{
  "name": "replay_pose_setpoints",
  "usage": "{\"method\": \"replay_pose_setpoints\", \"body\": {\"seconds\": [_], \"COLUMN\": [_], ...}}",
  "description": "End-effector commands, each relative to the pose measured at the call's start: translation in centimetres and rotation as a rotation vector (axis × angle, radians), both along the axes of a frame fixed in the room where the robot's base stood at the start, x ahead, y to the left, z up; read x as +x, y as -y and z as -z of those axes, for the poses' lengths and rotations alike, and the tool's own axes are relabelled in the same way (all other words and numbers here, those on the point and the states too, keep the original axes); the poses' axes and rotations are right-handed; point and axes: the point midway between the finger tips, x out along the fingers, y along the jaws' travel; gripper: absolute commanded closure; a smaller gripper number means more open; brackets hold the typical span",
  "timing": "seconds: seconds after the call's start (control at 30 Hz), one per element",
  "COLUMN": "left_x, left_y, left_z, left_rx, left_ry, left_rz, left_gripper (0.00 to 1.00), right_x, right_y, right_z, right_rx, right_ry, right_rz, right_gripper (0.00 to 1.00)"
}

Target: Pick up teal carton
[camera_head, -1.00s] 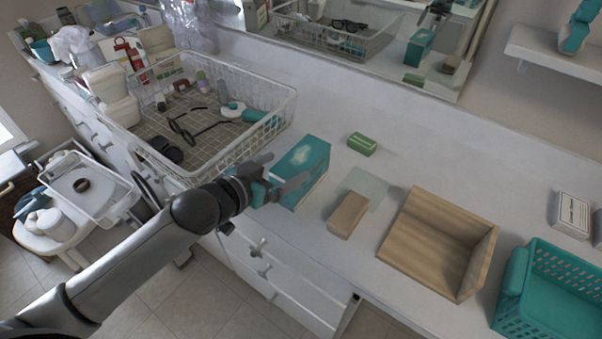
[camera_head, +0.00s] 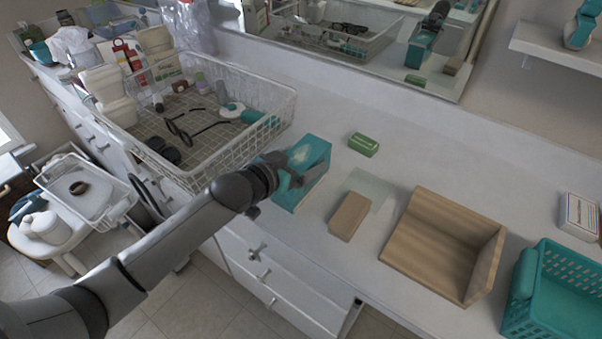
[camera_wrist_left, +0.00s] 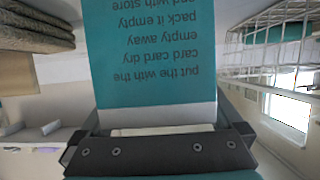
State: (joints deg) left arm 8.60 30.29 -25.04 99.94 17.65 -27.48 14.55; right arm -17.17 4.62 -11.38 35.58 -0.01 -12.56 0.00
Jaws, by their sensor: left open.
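The teal carton (camera_head: 309,157) stands on the white counter, right of the wire basket. Its teal face with printed text (camera_wrist_left: 150,50) fills the middle of the left wrist view, where the text reads upside down. My left gripper (camera_head: 296,177) is at the near side of the carton. In the left wrist view its open fingers (camera_wrist_left: 158,128) lie on either side of the carton's lower part. Whether the fingers touch the carton cannot be told. My right gripper is not in view.
A wire basket (camera_head: 264,143) with glasses and bottles stands left of the carton. To the right are a green box (camera_head: 363,144), a brown block (camera_head: 349,216), a wooden tray (camera_head: 430,247) and a teal basket (camera_head: 517,297). A mirror (camera_head: 385,50) hangs behind.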

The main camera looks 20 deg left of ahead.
Motion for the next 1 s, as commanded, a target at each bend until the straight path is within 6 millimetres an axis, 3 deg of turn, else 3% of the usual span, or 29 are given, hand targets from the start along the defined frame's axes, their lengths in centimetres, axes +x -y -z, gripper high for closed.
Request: {"method": "replay_pose_setpoints", "body": {"seconds": [0.17,0.9,1.0], "left_x": [-0.01,-0.04,0.0], "left_y": [0.01,-0.02,-0.02], "left_z": [-0.04,-0.03,-0.13], "left_rx": [0.0,0.001,0.0], "left_ry": [0.0,0.0,0.003], "left_rz": [0.0,0.0,0.0], "left_gripper": [0.02,0.85,0.86], "right_x": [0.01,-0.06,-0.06], "right_y": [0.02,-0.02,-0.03], "right_z": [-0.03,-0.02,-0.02], "right_rx": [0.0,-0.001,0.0], "right_ry": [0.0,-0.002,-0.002], "right_rz": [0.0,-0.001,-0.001], "right_gripper": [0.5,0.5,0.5]}}
